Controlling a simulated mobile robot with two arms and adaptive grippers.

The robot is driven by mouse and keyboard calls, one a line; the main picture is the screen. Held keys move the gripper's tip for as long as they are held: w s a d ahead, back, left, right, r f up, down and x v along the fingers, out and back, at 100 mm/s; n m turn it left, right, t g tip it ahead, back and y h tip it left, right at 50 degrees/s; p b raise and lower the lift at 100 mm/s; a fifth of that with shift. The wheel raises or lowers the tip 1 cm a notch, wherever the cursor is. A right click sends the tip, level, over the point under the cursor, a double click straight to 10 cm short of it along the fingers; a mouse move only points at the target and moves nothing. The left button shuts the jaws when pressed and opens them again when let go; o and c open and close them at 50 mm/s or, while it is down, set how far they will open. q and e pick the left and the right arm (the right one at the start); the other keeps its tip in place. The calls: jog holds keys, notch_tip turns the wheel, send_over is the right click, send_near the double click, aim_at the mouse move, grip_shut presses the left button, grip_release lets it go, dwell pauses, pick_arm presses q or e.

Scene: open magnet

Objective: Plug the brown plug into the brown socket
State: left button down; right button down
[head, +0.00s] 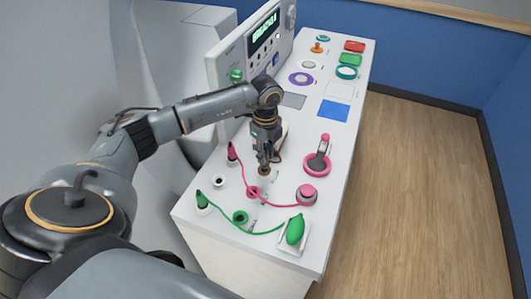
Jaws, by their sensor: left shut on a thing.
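My left gripper (263,160) points down over the white console top and is shut on a small brown thing (264,171), which looks like the brown plug. Most of the plug is hidden between the fingers. A brown socket cannot be told apart from it, since the gripper covers that spot; whether the plug touches or sits in a socket cannot be told. My right gripper is not in view.
A pink plug (232,153), pink socket (252,192), green plug (203,200), green socket (240,217) and green bulb (295,230) surround the gripper, with cords between. A pale round holder (219,180) is left. A display panel (258,40) stands behind.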

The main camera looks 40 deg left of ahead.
pick_arm(q)
jog(key=shift+f, duration=0.4)
jog(key=shift+f+b, duration=0.75)
jog(key=shift+f, duration=0.25)
jog(key=c, duration=1.1)
grip_release()
jog(key=shift+c, duration=0.2)
notch_tip(320, 180, up, 12)
